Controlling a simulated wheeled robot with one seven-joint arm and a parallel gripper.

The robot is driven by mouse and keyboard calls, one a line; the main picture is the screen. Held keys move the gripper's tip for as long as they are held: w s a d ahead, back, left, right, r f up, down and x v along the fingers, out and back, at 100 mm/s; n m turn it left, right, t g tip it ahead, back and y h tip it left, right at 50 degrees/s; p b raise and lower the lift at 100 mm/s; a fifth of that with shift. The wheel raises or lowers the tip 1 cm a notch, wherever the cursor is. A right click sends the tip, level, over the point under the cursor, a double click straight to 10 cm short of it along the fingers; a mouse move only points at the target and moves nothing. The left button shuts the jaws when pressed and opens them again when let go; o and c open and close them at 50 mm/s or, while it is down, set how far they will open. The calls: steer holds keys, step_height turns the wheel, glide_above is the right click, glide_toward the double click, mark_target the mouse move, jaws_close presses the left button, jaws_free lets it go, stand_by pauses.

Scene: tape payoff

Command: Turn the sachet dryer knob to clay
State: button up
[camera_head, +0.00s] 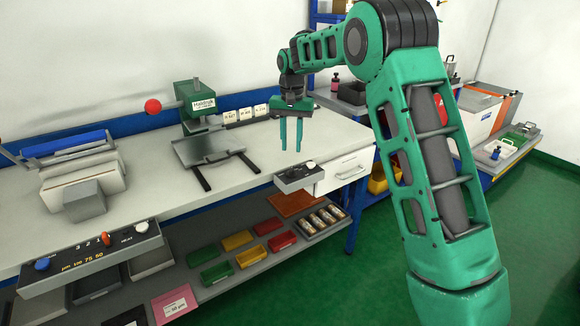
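A small grey control box (299,177) is mounted at the front edge of the white bench, near its right end. A pale knob (311,164) and a smaller dark part sit on its top; I can read no "clay" marking. A larger control panel (92,259) at the front left carries a blue knob (42,264), an orange lever (105,239) and a pale knob (141,226). I cannot tell which knob belongs to the sachet dryer. My gripper (291,149) points down with its two teal fingers apart and empty, seemingly above and behind the small box.
A green press (196,104) with a red ball handle and a grey plate (208,147) stand on the bench (160,190). A grey-and-white machine (85,178) is at left. A white drawer (343,172) is right of the small box.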

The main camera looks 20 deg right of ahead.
mark_target(291, 169)
step_height(291, 169, down, 8)
steer(key=shift+f, duration=0.25)
jaws_close()
steer(key=shift+a, duration=0.15)
